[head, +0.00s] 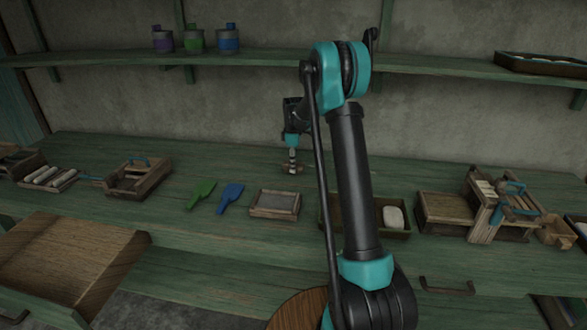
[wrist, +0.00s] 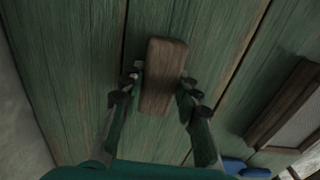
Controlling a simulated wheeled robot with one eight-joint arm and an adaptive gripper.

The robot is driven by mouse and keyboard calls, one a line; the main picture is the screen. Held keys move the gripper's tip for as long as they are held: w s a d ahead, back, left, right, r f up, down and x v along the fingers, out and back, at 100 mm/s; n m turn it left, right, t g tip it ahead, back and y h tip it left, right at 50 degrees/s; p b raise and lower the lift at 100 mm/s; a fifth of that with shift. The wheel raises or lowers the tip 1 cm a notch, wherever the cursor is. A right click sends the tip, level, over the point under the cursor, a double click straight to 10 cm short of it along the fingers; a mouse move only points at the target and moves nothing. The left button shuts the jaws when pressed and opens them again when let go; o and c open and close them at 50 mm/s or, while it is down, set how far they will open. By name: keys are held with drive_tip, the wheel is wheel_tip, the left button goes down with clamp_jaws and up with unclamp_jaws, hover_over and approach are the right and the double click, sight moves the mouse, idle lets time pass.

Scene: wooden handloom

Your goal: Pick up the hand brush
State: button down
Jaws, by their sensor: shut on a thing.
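The hand brush, a brown wooden block, shows in the wrist view (wrist: 165,75) between the two fingers of my gripper (wrist: 160,92). The fingers press on its long sides. Its bristles are not visible from above. In the head view my gripper (head: 292,165) points down at the back middle of the green bench, with the brush (head: 298,170) small and partly hidden at its fingertips. I cannot tell whether the brush touches the bench top or is slightly above it.
A wooden-framed tray (head: 275,204) lies in front of my gripper, with a blue scoop (head: 230,196) and a green scoop (head: 201,194) to its left. A box with a pale block (head: 393,217) stands to the right. A shelf (head: 270,64) with cans runs above.

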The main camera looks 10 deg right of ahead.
drive_tip(key=shift+r, duration=0.1)
drive_tip(key=shift+s+a+r, duration=0.1)
drive_tip(key=shift+s+r, duration=0.15)
drive_tip(key=shift+r, duration=0.2)
drive_tip(key=r, duration=0.6)
drive_tip(key=shift+s+a, duration=0.1)
drive_tip(key=shift+s, duration=0.15)
drive_tip(key=s+a, duration=0.2)
drive_tip(key=s, duration=0.4)
drive_tip(key=s+a, duration=0.2)
drive_tip(key=s, duration=0.4)
drive_tip(key=s+a, duration=0.1)
drive_tip(key=s, duration=0.5)
drive_tip(key=shift+a, duration=0.4)
